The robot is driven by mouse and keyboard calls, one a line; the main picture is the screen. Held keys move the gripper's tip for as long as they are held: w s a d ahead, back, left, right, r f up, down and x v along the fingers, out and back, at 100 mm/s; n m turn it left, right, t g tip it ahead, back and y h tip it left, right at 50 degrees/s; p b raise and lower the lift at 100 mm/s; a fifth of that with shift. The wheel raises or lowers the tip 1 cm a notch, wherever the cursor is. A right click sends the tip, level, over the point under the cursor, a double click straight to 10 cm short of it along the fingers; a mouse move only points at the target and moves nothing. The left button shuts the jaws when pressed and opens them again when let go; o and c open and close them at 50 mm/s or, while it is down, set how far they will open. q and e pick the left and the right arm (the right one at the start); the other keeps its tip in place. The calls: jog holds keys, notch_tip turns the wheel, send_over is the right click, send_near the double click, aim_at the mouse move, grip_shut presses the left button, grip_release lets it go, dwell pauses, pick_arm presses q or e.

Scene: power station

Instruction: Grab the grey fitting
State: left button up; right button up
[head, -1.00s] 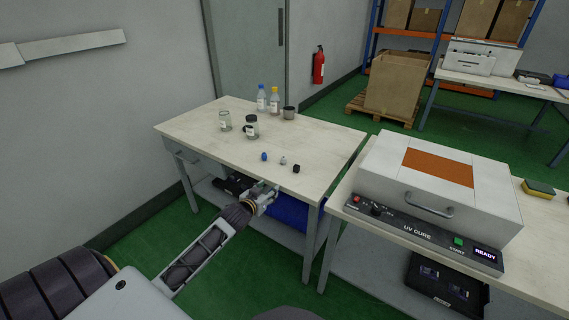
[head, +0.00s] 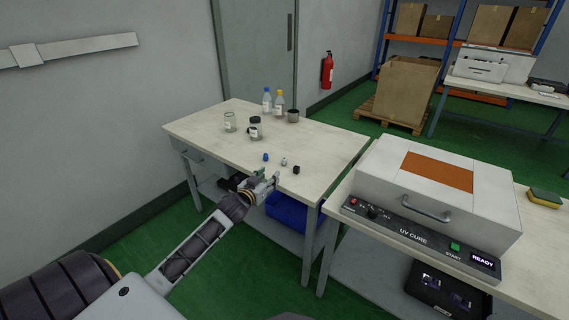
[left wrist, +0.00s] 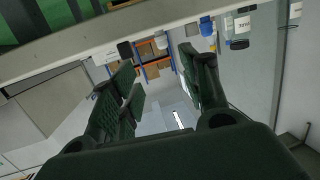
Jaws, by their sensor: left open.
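The grey fitting (head: 284,161) is a small pale piece near the front edge of the left worktable (head: 205,137). It stands between a blue fitting (head: 265,157) and a black fitting (head: 296,170). My left gripper (head: 268,181) is at the table's front edge, in front of the fittings and apart from them. In the left wrist view, which is upside down, the open, empty fingers (left wrist: 158,66) point toward the row. There the grey fitting (left wrist: 161,41) shows between the black fitting (left wrist: 125,50) and the blue fitting (left wrist: 206,26). My right gripper is out of view.
Jars (head: 255,127), bottles (head: 279,104) and a dark grey cup (head: 293,116) stand farther back on the worktable. A UV cure box (head: 438,185) sits on the bench to the right. A blue bin (head: 286,209) is below the worktable. The tabletop around the fittings is clear.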

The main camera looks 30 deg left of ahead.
aim_at(284, 162)
pick_arm(q)
jog(key=shift+w, duration=0.1)
jog(key=shift+b+x, duration=0.4)
jog(key=shift+x, duration=2.4)
jog(key=shift+b+x, duration=0.4)
jog(key=shift+x, duration=1)
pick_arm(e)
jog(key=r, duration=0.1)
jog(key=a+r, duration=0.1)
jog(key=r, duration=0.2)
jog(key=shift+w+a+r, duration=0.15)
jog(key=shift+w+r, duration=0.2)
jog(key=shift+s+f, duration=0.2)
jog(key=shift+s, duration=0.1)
pick_arm(q)
jog(key=shift+w, duration=0.15)
